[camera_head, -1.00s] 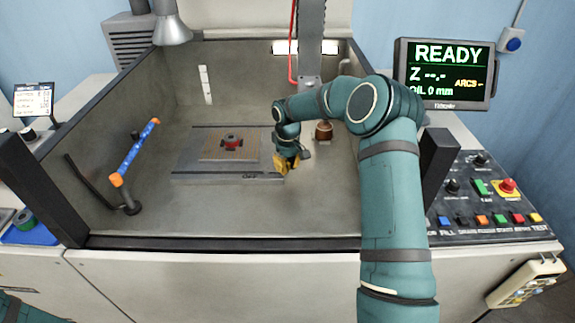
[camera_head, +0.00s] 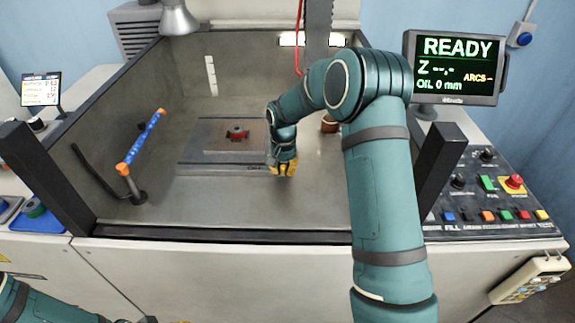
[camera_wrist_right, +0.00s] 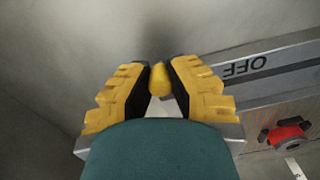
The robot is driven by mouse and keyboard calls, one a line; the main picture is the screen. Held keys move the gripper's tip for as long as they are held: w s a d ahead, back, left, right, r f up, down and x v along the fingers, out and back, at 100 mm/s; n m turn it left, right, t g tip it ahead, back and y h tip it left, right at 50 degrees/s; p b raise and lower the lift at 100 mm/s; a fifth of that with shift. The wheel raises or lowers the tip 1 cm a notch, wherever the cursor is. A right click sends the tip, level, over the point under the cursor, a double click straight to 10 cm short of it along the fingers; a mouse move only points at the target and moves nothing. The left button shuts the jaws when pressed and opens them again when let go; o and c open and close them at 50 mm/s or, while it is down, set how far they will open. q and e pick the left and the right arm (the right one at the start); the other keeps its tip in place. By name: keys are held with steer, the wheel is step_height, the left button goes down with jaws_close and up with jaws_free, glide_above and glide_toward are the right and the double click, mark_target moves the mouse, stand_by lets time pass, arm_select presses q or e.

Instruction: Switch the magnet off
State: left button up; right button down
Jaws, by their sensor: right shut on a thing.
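The magnet is a flat grey block (camera_head: 215,170) on the tank floor, with OFF printed on its front side; the OFF side (camera_wrist_right: 270,72) also shows in the right wrist view. My right gripper (camera_head: 284,170) is at the block's right end, pointing down. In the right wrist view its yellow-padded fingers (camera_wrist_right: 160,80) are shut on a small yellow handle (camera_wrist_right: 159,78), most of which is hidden. A red round part (camera_head: 237,133) sits on top of the block and shows in the right wrist view (camera_wrist_right: 286,132). My left gripper is out of view.
A blue pipe with orange ends (camera_head: 142,143) stands at the tank's left. A brown cylindrical thing (camera_head: 329,124) is behind my right arm. The tank's front rim (camera_head: 220,236) crosses below. The front tank floor is clear. The screen (camera_head: 455,66) reads READY.

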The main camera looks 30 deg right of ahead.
steer(key=a+m, duration=0.1)
steer(key=m, duration=0.2)
steer(key=shift+a+p, duration=0.35)
steer(key=shift+a, duration=0.05)
steer(key=shift+w+a+f+m+p, duration=0.15)
steer(key=shift+a+m+p, duration=0.35)
steer(key=shift+m, duration=0.55)
steer(key=shift+w+a+m+p, duration=0.25)
steer(key=shift+a+m, duration=0.4)
steer(key=shift+m, duration=0.4)
steer(key=shift+a, duration=0.1)
steer(key=c, duration=0.9)
jaws_free()
steer(key=shift+o, duration=0.2)
steer(key=shift+w+r, duration=0.1)
steer(key=shift+r, duration=0.1)
steer(key=shift+r, duration=0.35)
step_height(320, 180, up, 11)
